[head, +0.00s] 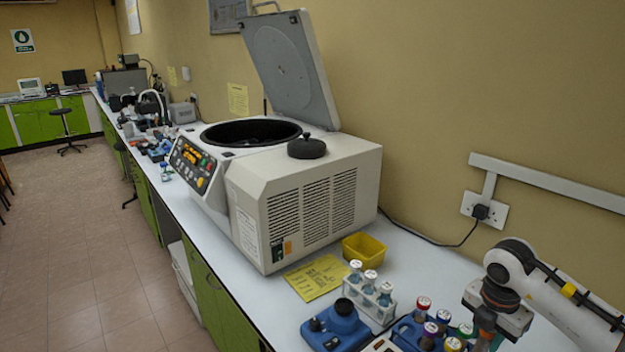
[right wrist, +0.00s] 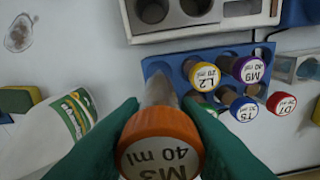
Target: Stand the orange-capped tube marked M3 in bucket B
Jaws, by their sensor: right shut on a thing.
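The orange-capped tube (right wrist: 160,145) marked M3, 40 ml, fills the lower middle of the right wrist view, cap toward the camera. My right gripper (right wrist: 160,107) is shut on it, with a green finger on either side. The tube's lower end is over the blue rack (right wrist: 157,66); I cannot tell whether it is still in a hole. In the head view my right gripper (head: 487,332) is at the lower right, beside the rack. The centrifuge (head: 300,205) has its lid (head: 290,70) raised and its bowl (head: 250,134) open. Bucket B cannot be made out. My left gripper is out of view.
Tubes with red (head: 423,303), purple and other caps stand in the rack close to my gripper. A white rack of white-capped tubes (head: 370,280), a blue device (head: 336,326), a yellow bin (head: 364,248) and a yellow sheet (head: 316,277) lie between rack and centrifuge. A black round piece (head: 306,148) sits on the centrifuge.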

